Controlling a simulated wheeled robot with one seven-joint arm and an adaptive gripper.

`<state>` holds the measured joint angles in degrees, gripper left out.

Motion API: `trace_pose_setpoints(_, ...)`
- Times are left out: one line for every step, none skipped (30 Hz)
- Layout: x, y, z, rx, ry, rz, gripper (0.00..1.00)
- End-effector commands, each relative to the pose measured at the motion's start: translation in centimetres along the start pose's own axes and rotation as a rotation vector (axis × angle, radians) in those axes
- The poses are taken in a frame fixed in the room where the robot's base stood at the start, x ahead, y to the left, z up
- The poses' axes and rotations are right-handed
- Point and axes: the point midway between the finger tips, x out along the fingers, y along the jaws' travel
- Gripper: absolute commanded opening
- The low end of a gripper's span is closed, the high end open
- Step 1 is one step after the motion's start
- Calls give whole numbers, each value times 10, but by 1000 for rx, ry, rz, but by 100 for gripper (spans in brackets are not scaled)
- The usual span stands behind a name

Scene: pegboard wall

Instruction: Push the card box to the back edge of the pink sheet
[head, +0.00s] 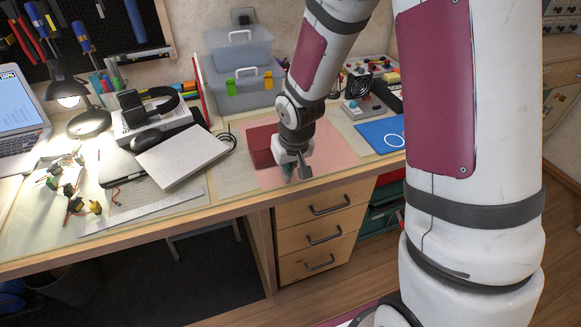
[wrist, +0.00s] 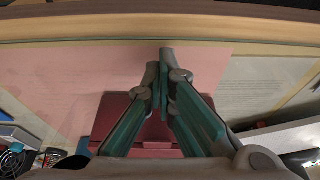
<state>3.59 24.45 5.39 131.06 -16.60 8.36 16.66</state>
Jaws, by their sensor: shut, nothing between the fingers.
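The card box (head: 262,147) is dark red and sits on the left part of the pink sheet (head: 335,155), with some bare sheet behind it. In the wrist view the box (wrist: 108,112) lies below and behind my fingers, partly hidden by them. The pink sheet (wrist: 60,90) spreads to the left there. My gripper (head: 290,174) is low at the front of the sheet, on the near side of the box. In the wrist view my gripper (wrist: 162,68) is shut with nothing between the fingers. Whether it touches the box cannot be told.
Clear plastic bins (head: 240,65) stand behind the sheet. A white notebook (head: 182,157) and a cable lie to the left. A blue sheet (head: 383,135) and a small device (head: 362,109) are to the right. The desk's front edge is close to my gripper.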

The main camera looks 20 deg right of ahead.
Motion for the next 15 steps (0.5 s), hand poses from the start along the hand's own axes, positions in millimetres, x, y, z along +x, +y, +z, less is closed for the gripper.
trace_pose_setpoints(1, 1, -9, 4, 6, 0, 0)
trace_pose_setpoints(2, 2, -12, 4, 5, 1, 0)
trace_pose_setpoints(3, 1, -16, 3, 3, 1, 0)
trace_pose_setpoints(4, 1, -19, 3, 4, 1, 0)
trace_pose_setpoints(4, 1, -21, 2, 4, 0, 0)
trace_pose_setpoints(5, 1, -23, 2, 4, 0, 0)
trace_pose_setpoints(5, 1, -24, 2, 4, 0, 0)
trace_pose_setpoints(6, 1, -25, 2, 4, 0, 0)
trace_pose_setpoints(6, 1, -26, 2, 3, 0, 0)
trace_pose_setpoints(6, 1, -26, 2, 3, 0, 0)
trace_pose_setpoints(6, 1, -27, 2, 3, 1, 0)
trace_pose_setpoints(6, 1, -27, 2, 3, 1, 0)
trace_pose_setpoints(6, 1, -27, 2, 2, 1, 0)
trace_pose_setpoints(6, 1, -27, 2, 2, 1, 0)
trace_pose_setpoints(6, 1, -27, 2, 2, 1, 0)
